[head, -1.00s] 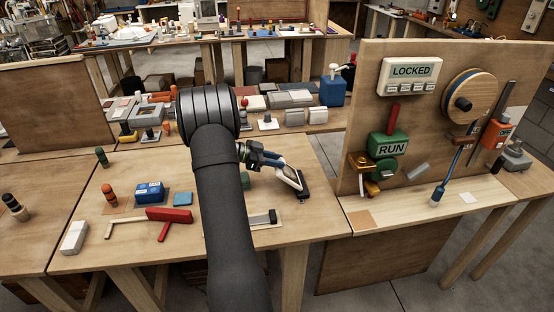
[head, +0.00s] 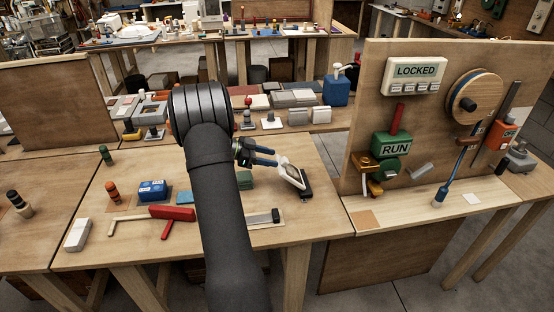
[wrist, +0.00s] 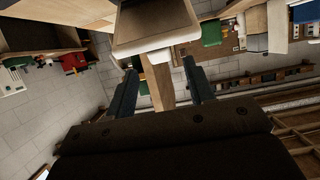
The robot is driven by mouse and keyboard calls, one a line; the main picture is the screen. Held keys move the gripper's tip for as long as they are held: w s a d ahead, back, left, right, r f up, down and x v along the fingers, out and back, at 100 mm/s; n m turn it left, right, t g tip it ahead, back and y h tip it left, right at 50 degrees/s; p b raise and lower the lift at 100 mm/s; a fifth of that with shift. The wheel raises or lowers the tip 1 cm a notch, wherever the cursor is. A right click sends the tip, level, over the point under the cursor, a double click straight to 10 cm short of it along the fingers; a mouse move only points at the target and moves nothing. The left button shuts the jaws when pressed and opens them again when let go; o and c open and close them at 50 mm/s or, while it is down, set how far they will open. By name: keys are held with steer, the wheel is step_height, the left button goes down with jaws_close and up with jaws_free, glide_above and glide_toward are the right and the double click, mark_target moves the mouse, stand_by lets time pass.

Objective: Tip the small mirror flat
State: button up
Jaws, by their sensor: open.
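The small mirror (head: 291,174) has a pale frame and stands tilted on a dark base (head: 306,191) near the right edge of the middle table. In the wrist view a pale-rimmed panel, the mirror (wrist: 152,28), fills the top middle, just beyond the fingertips. My gripper (head: 276,158) is open, with its two blue fingers pointing right at the upper left side of the mirror. In the wrist view my gripper (wrist: 160,62) shows its fingers apart with nothing held between them. I cannot tell whether a fingertip touches the frame.
A green block (head: 245,180) lies left of the mirror, partly behind my arm. A red-handled tool (head: 172,213), a blue box (head: 152,191) and a white block (head: 77,235) are farther left.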

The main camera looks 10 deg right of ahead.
steer(key=v, duration=1.3)
steer(key=shift+a, duration=0.3)
steer(key=shift+r, duration=0.1)
steer(key=shift+d, duration=0.2)
steer(key=c, duration=0.4)
steer(key=shift+y, duration=0.3)
steer(key=d, duration=0.3)
steer(key=d+r, duration=0.1)
steer(key=d, duration=0.3)
steer(key=d+r, duration=0.1)
steer(key=d, duration=0.3)
steer(key=shift+s+d+r, duration=0.15)
steer(key=shift+s+d, duration=0.05)
steer(key=shift+s, duration=0.05)
jaws_close()
glide_above(283, 160)
steer(key=d, duration=0.2)
step_height(283, 160, down, 4)
steer(key=shift+d+r, duration=0.1)
steer(key=shift+d, duration=0.05)
steer(key=shift+a+f, duration=0.4)
steer(key=shift+f, duration=0.2)
steer(key=shift+a+f, duration=0.35)
steer(key=shift+f, duration=0.3)
steer(key=shift+a+f, duration=0.35)
